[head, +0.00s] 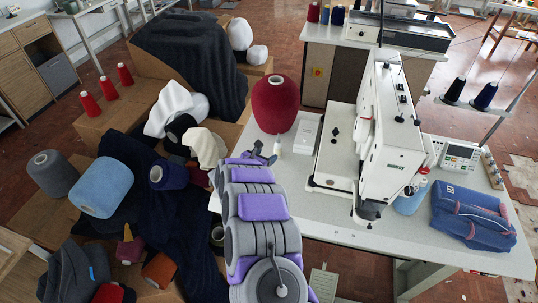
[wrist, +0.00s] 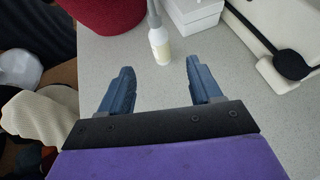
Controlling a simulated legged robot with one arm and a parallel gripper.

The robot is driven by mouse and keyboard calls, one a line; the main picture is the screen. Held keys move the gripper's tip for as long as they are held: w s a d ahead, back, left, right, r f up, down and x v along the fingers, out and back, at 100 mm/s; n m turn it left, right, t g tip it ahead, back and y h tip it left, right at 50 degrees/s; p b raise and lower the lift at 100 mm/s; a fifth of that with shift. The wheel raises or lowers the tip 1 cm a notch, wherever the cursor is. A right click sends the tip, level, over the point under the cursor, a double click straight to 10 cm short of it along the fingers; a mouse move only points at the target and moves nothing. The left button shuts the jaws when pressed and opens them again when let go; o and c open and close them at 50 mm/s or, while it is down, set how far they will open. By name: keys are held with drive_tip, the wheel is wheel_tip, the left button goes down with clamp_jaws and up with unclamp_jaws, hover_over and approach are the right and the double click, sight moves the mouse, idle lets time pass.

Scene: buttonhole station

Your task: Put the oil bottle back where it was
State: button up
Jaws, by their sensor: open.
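A small white oil bottle (wrist: 159,44) with a pale yellow lower part and a grey spout stands upright on the light grey table (wrist: 150,100). My gripper (wrist: 158,72) is open and empty. In the wrist view the bottle is just beyond the fingertips, in line with the gap between them and apart from both. In the head view the small bottle (head: 301,145) stands to the right of my gripper (head: 262,153), in front of a white box (head: 310,128).
A big red yarn cone (head: 275,104) stands behind my gripper. The white sewing machine (head: 387,135) is to the right, with a folded blue garment (head: 472,215) beyond it. Boxes with yarn cones and dark cloth crowd the left.

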drive_tip(key=shift+s, duration=0.1)
drive_tip(key=a+r+n+y, duration=0.8)
drive_tip(key=a+r+n, duration=0.2)
drive_tip(key=a+r, duration=0.1)
drive_tip(key=s+r+n+g+y, duration=0.5)
drive_tip(key=s+r+n, duration=0.8)
drive_tip(key=r, duration=0.1)
drive_tip(key=s+d+n+g+h, duration=0.2)
drive_tip(key=s+d+n, duration=0.4)
drive_tip(key=s+d, duration=0.4)
drive_tip(key=s+d+n+g+h, duration=0.3)
drive_tip(key=s+d+n, duration=0.3)
drive_tip(key=s+d, duration=0.5)
drive_tip(key=s+d+n+g+h, duration=0.2)
drive_tip(key=s+d+n, duration=0.4)
drive_tip(key=s+d, duration=0.5)
drive_tip(key=s+g, duration=0.1)
drive_tip(key=s, duration=0.7)
drive_tip(key=shift+s+f, duration=0.4)
